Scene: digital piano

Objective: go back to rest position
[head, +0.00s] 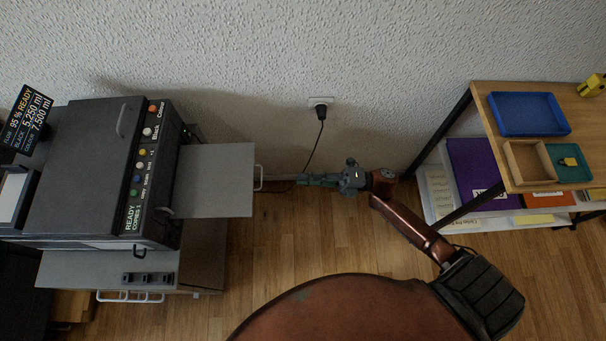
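My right gripper (285,179) reaches left from my reddish-brown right arm, across the gap between the machine and the shelf. It is seen as a thin, narrow shape, so I cannot tell whether its fingers are open or shut. Its tips are close to a pale handle (260,177) at the outer edge of a grey tray (214,180). I cannot tell whether they touch the handle. My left gripper is not in view.
The grey tray sticks out from a dark copier-like machine (82,165) with coloured buttons. A cord hangs from a wall socket (321,103) behind my arm. A wooden shelf (497,150) with blue (528,113) and green trays stands right. Wooden floor (290,245) lies clear between.

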